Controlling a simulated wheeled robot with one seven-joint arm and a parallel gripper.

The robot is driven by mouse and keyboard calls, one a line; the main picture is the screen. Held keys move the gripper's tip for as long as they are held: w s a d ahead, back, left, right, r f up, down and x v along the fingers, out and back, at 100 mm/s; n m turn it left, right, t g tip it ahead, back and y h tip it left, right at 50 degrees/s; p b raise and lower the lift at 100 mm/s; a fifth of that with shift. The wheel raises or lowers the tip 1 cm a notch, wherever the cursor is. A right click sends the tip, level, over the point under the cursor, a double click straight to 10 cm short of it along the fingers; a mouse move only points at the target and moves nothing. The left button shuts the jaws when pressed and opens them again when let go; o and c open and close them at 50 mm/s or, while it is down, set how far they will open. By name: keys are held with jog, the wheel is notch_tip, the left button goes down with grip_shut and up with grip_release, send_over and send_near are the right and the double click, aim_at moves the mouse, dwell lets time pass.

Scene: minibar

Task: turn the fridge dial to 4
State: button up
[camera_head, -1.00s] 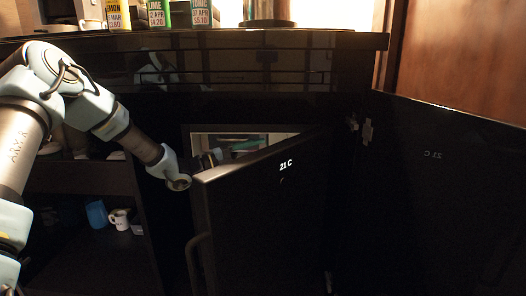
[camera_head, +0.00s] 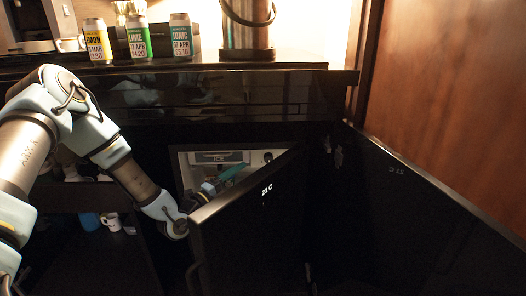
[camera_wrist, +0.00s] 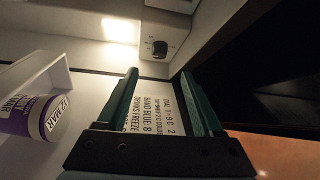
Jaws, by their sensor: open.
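The dial (camera_wrist: 157,48) is a small dark round knob on a pale housing, past my fingertips in the wrist view; I cannot read its setting. In the head view, a small dark knob (camera_head: 267,157) shows inside the fridge, right of the ICE panel (camera_head: 218,158). My gripper (camera_wrist: 158,76) has green fingers, apart and empty, short of the dial and not touching it. It shows partly behind the door edge in the head view (camera_head: 226,176). A printed label (camera_wrist: 157,115), mentioning the dial, shows between the fingers. The fridge door (camera_head: 250,225) stands open.
The door's top edge stands close to my wrist. A purple and white container (camera_wrist: 38,113) sits at the left inside the fridge. Several cans, one the tonic can (camera_head: 181,37), stand on the counter above. A dark shelf with mugs (camera_head: 111,221) is left.

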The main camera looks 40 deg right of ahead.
aim_at(265, 160)
jog(key=d, duration=0.7)
jog(key=w+d+r, duration=0.1)
jog(key=d, duration=0.2)
jog(key=shift+d+b, duration=0.3)
jog(key=shift+b, duration=0.1)
jog(key=shift+f, duration=0.1)
grip_shut()
